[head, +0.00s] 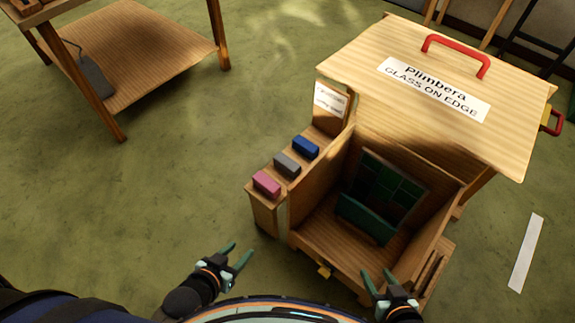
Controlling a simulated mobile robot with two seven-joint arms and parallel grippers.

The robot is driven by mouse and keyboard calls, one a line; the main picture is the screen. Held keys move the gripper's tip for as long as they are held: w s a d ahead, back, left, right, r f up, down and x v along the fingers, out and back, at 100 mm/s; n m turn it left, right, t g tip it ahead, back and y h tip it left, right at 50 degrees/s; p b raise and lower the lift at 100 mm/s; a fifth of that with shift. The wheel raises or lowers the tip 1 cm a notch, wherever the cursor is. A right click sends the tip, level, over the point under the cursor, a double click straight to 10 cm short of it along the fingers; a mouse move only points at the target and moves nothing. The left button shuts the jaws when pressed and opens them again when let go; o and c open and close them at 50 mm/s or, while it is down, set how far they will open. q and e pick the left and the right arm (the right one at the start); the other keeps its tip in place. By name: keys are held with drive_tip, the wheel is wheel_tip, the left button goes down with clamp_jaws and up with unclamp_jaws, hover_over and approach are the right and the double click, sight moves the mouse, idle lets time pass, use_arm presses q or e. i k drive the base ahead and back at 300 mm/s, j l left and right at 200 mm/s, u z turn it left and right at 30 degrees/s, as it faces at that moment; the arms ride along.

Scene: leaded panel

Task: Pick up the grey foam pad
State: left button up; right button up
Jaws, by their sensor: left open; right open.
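The grey foam pad (287,165) lies on a narrow wooden ledge (263,207) on the left side of an open wooden crate. It sits between a pink pad (266,184) and a blue pad (306,147). My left gripper (238,254) is open and empty, below and to the left of the ledge in the head view, apart from the pads. My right gripper (376,279) is open and empty in front of the crate's near edge, toward its right side. Nothing hides the grey pad.
The crate (315,236) holds a dark green leaded panel (385,187) leaning inside. A wooden lid (380,50) with a red handle (456,55) and a label lies behind. A small card stands at the ledge's far end. A wooden table is upper left; a white strip (526,253) lies right. Left floor is clear.

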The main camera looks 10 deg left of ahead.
sight(285, 164)
drive_tip(key=i+j+z, duration=0.1)
drive_tip(key=j, duration=0.25)
drive_tip(key=i+j+z, duration=0.15)
drive_tip(key=j, duration=0.25)
drive_tip(key=i+j+z, duration=0.1)
drive_tip(key=i+j, duration=0.2)
drive_tip(key=j, duration=0.15)
drive_tip(key=i+j+z, duration=0.15)
drive_tip(key=j, duration=0.25)
drive_tip(key=i+j+z, duration=0.1)
drive_tip(key=j, duration=0.3)
drive_tip(key=i+j+z, duration=0.1)
drive_tip(key=j, duration=0.35)
